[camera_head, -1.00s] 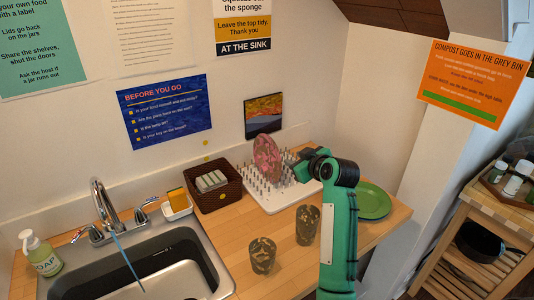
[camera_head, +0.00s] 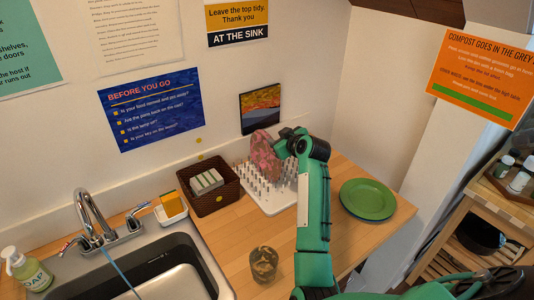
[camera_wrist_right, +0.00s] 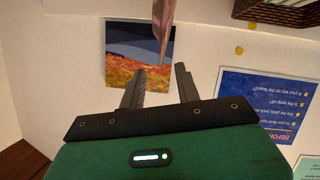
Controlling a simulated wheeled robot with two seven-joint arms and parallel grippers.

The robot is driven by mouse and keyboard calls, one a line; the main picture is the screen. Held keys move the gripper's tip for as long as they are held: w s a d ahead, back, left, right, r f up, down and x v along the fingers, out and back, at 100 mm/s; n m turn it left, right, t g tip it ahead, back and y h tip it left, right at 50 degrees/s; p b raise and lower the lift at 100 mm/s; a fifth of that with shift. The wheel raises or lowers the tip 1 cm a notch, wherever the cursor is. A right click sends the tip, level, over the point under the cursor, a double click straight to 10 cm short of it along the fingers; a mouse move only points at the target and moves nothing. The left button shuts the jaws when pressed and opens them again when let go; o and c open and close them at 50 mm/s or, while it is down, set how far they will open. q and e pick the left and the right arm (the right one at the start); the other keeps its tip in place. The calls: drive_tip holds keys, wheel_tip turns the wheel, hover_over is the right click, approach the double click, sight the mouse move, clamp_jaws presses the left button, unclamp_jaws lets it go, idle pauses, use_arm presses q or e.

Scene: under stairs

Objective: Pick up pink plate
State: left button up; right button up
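The pink patterned plate (camera_head: 264,155) stands on edge in the white pegged drying rack (camera_head: 282,207) at the back of the counter. My right gripper (camera_head: 284,141) is at the plate's upper right edge in the head view. In the right wrist view the two fingers (camera_wrist_right: 160,72) are apart, and the plate's thin pink edge (camera_wrist_right: 165,28) lies in line with the gap between them. I cannot tell whether a finger touches it. The rack's right part is hidden behind my arm. My left gripper is not in view.
A brown basket (camera_head: 208,191) stands left of the rack. A patterned glass (camera_head: 264,263) stands in front, close to my arm. Green plates (camera_head: 368,199) lie to the right. The sink (camera_head: 170,270) is at left. A small picture (camera_head: 260,108) is on the wall behind.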

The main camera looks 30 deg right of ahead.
sight(270, 136)
drive_tip(key=p+x, duration=0.2)
drive_tip(key=x, duration=0.2)
drive_tip(key=shift+w+f+p, duration=0.1)
drive_tip(key=shift+w+p, duration=0.25)
drive_tip(key=shift+p, duration=0.05)
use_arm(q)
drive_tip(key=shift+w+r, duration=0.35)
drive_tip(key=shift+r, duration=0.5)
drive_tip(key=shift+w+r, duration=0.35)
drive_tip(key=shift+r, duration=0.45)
use_arm(e)
drive_tip(key=shift+w+f, duration=0.4)
drive_tip(key=shift+w, duration=0.25)
drive_tip(key=shift+c, duration=0.4)
clamp_jaws()
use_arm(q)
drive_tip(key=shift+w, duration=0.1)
use_arm(e)
drive_tip(key=shift+r, duration=0.1)
